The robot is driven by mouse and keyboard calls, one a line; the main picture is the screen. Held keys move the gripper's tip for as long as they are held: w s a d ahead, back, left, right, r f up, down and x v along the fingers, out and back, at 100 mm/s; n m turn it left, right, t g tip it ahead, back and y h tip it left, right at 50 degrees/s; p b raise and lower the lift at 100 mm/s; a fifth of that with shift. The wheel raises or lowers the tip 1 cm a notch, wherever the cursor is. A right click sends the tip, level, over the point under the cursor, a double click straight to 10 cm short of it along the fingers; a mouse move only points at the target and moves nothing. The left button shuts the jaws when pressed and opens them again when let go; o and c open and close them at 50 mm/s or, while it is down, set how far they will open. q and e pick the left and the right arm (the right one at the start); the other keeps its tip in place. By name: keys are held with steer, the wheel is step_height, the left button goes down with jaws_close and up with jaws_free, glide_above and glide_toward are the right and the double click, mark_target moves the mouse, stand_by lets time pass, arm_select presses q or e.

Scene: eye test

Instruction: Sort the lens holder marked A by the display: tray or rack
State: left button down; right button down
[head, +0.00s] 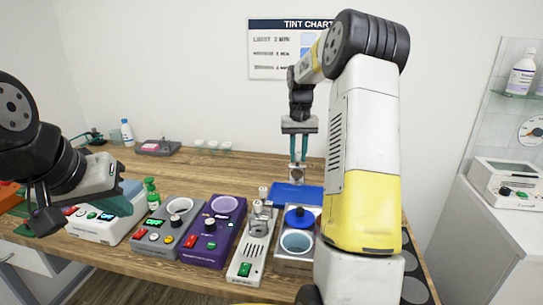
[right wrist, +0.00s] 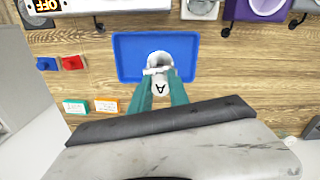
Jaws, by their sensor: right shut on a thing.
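My right gripper (head: 298,160) is shut on the lens holder (head: 297,174), held upright above the table near the blue tray (head: 285,190). In the right wrist view, the pale lens holder (right wrist: 160,88) shows a black letter A between the teal fingers, over the blue tray (right wrist: 128,60). The tray shows no other thing in it. My left gripper (head: 118,203) is at the left, above the devices; its finger gap is unclear. I cannot make out a rack for certain.
A grey device (head: 165,235), a purple device (head: 212,235), a white device (head: 250,255) and a device with a blue knob (head: 300,218) line the front. My right arm hides the table's right side.

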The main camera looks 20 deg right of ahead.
mark_target(300, 180)
steer(key=shift+d+f, duration=0.2)
steer(key=shift+d, duration=0.4)
steer(key=shift+f, duration=3.55)
steer(key=shift+f, duration=0.25)
steer(key=c, duration=1.2)
jaws_free()
steer(key=shift+o, duration=0.4)
steer(key=shift+o, duration=1.4)
